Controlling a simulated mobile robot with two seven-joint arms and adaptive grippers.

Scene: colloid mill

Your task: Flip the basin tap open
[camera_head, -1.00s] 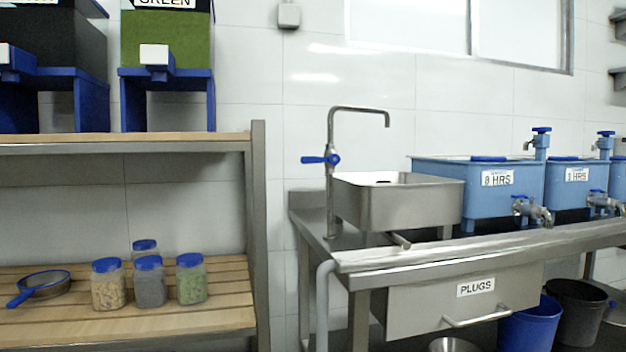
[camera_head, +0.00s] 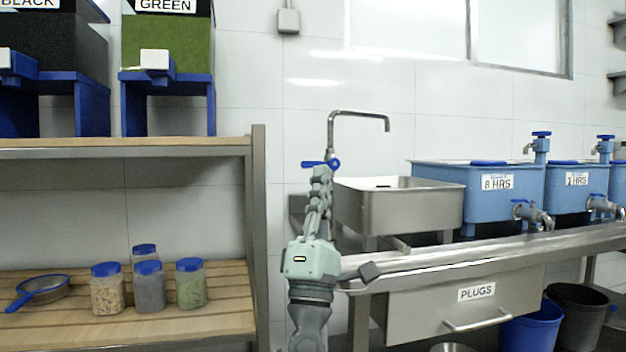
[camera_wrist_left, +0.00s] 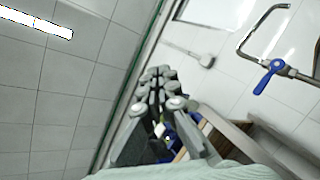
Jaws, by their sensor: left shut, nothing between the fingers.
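The basin tap (camera_head: 331,125) is a tall steel gooseneck with a blue lever handle (camera_head: 334,163) low on its upright, left of the steel basin (camera_head: 400,205). The blue lever also shows at the right of the left wrist view (camera_wrist_left: 268,76), lying across the pipe. My left gripper (camera_head: 321,172) points up in front of the tap's post, its fingertips just below the lever in the head view. In the left wrist view its fingers (camera_wrist_left: 160,76) are closed together and empty, apart from the lever. Contact in depth cannot be told from the head view. My right gripper is not in view.
Blue tanks (camera_head: 437,175) with taps stand right of the basin on the steel bench. A drawer marked PLUGS (camera_head: 460,300) is below. A wooden shelf (camera_head: 220,300) with several lidded jars is at left. A wall box (camera_head: 289,21) hangs above.

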